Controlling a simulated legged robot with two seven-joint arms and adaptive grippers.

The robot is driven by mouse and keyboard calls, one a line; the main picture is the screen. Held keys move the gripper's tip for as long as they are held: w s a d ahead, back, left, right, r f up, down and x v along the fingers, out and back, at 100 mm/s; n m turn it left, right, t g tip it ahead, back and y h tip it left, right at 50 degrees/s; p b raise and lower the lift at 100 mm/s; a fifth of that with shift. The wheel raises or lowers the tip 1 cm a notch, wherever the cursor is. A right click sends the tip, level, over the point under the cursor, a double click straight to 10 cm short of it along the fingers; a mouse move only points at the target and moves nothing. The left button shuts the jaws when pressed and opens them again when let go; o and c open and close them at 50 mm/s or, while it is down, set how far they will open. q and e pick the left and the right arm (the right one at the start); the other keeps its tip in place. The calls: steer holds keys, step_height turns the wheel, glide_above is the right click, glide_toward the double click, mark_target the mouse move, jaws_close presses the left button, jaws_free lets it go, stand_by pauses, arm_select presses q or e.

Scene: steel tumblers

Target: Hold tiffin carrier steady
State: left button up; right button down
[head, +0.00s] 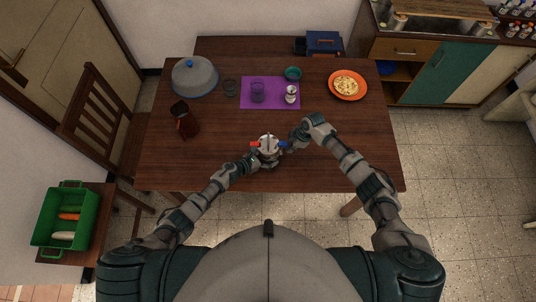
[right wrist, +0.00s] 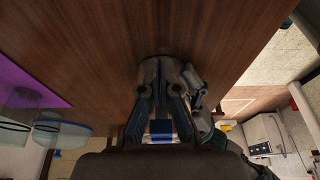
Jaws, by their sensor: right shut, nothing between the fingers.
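The steel tiffin carrier (head: 268,154) stands upright near the front middle of the table, with a red part at its left and a blue part at its right. My left gripper (head: 254,161) is at its lower left side, very close to it. It is too small to tell whether that gripper is open or touching. My right gripper (head: 291,142) is beside the blue part, shut and empty. Its dark fingers (right wrist: 163,112) show in the right wrist view, with a small blue and white patch below them that I cannot identify.
Behind are a purple mat (head: 250,102) with a glass (head: 258,92) and small steel pot (head: 292,94), a teal bowl (head: 293,73), an orange plate (head: 348,84) and a grey dome (head: 194,76). A dark brown jug (head: 184,119) stands left.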

steer(key=d+v, duration=0.1)
steer(key=v, duration=0.8)
steer(key=shift+d+r, duration=0.2)
steer(key=shift+d, duration=0.1)
arm_select(q)
steer(key=o, duration=1.1)
steer(key=shift+s+a, duration=0.1)
